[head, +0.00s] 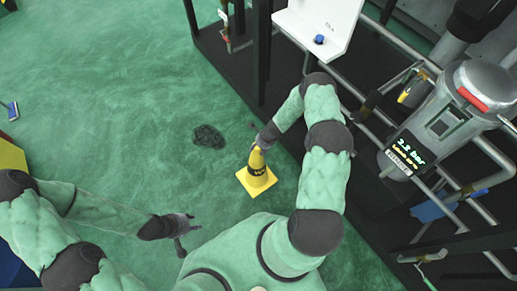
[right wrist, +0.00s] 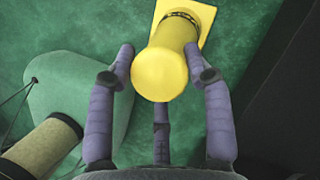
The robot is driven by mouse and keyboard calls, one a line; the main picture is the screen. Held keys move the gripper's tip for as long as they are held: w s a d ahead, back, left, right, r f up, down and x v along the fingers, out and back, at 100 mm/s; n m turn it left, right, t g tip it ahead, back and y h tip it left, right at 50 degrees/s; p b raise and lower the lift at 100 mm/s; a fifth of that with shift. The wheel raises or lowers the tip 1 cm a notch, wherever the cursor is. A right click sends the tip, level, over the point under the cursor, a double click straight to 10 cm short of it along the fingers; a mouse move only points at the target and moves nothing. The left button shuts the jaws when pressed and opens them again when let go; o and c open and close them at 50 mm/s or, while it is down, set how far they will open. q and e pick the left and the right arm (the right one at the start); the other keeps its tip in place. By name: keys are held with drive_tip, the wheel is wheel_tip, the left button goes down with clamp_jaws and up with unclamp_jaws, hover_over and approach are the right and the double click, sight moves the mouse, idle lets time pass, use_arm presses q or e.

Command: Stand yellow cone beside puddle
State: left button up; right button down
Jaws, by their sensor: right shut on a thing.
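The yellow cone (head: 257,176) has a square base and a dark band. It is upright or nearly so in the head view, to the lower right of the dark puddle (head: 208,136) and apart from it. I cannot tell whether its base touches the floor. My right gripper (head: 264,144) is shut on the cone's top. In the right wrist view the cone (right wrist: 168,62) lies between the fingers of my right gripper (right wrist: 160,72). My left gripper (head: 186,230) is away from the cone, near the bottom middle; its finger opening is unclear.
A black platform edge with posts (head: 262,50) and pipes stands right of the cone. A white panel (head: 318,25) holds a small blue object (head: 319,39). A metal cylinder with a display (head: 440,120) is at the right. Green floor (head: 120,90) is clear left of the puddle.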

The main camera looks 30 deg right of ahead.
drive_tip(key=c, duration=0.5)
unclamp_jaws()
drive_tip(key=p+v, duration=0.6)
drive_tip(key=v, duration=0.6)
drive_tip(key=s+a+r+n+g, duration=0.1)
drive_tip(key=s+a+r+n, duration=0.1)
drive_tip(key=s+a+n, duration=0.3)
drive_tip(key=s+a+r+n, duration=0.3)
drive_tip(key=s+a+n, duration=0.3)
drive_tip(key=a+n, duration=0.5)
drive_tip(key=s+a+r+n+g+y, duration=0.1)
drive_tip(key=s+a+r+n, duration=0.2)
drive_tip(key=s+a+n, duration=0.3)
drive_tip(key=shift+a+r+n+g, duration=0.15)
drive_tip(key=shift+a+n+g, duration=0.15)
drive_tip(key=shift+a+n, duration=0.95)
drive_tip(key=shift+a+m, duration=0.2)
drive_tip(key=shift+m, duration=0.15)
